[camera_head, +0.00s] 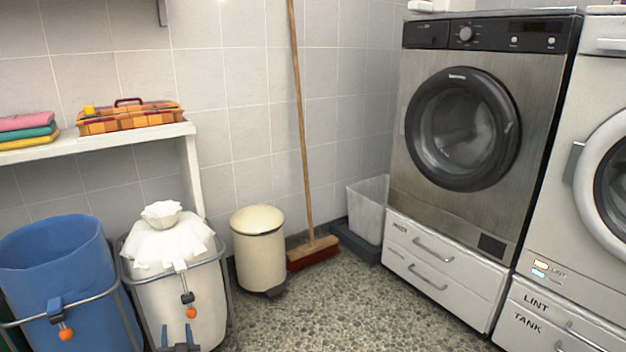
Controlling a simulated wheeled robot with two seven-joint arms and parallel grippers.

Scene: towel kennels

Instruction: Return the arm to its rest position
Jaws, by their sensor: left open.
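My left gripper (178,336) shows only at the bottom edge, left of centre. Its two dark fingertips point up and stand apart, with nothing seen between them. It is in front of the lower part of a white laundry bin (150,303). I cannot tell whether it touches the bin. The rest of my left arm is below the picture. My right gripper is not in view.
A blue bin (60,262) stands left of the white one, which has white cloth (165,245) heaped on top. A shelf (85,143) with towels and a plaid case is behind. A cream pedal bin (260,250), a broom (304,150) and a steel dryer (420,180) stand further right. Middle floor is clear.

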